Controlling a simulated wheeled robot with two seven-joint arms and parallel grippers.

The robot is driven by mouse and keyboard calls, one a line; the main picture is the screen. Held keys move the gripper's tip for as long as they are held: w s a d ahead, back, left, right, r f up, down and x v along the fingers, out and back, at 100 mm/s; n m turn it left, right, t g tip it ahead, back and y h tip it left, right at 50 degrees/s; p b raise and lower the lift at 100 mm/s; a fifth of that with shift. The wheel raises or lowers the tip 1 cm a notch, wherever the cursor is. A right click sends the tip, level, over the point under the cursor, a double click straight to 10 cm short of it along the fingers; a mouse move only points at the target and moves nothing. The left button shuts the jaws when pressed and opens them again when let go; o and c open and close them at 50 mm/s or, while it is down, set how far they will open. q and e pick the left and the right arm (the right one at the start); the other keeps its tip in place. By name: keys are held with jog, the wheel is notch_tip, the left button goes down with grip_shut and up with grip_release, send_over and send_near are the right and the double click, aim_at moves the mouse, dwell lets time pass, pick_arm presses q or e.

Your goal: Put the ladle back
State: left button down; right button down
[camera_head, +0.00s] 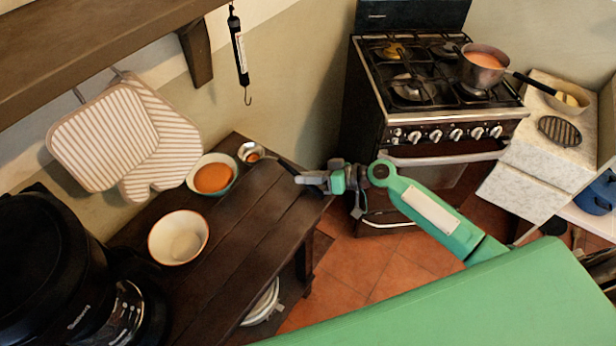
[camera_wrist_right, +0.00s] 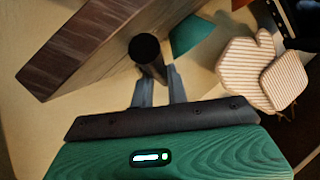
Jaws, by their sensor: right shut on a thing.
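My right gripper (camera_head: 305,179) is shut on the dark handle of the ladle (camera_head: 250,152). The ladle's metal cup is at the back end of the wooden table, beside the bowl of soup, with some orange soup showing in it. I cannot tell whether the cup touches the table. In the right wrist view the round black handle end (camera_wrist_right: 146,48) is between the two grey fingers (camera_wrist_right: 158,88). A saucepan (camera_head: 486,75) with orange soup stands on the stove (camera_head: 440,115). My left gripper is not in view.
A bowl of orange soup (camera_head: 212,189) and an empty white bowl (camera_head: 178,246) stand on the table (camera_head: 240,228). Striped oven mitts (camera_head: 110,135) hang on the wall. A black appliance (camera_head: 50,270) stands at the left. A white-topped counter (camera_head: 545,140) is right of the stove.

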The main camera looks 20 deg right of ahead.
jog(key=c, duration=1.3)
grip_release()
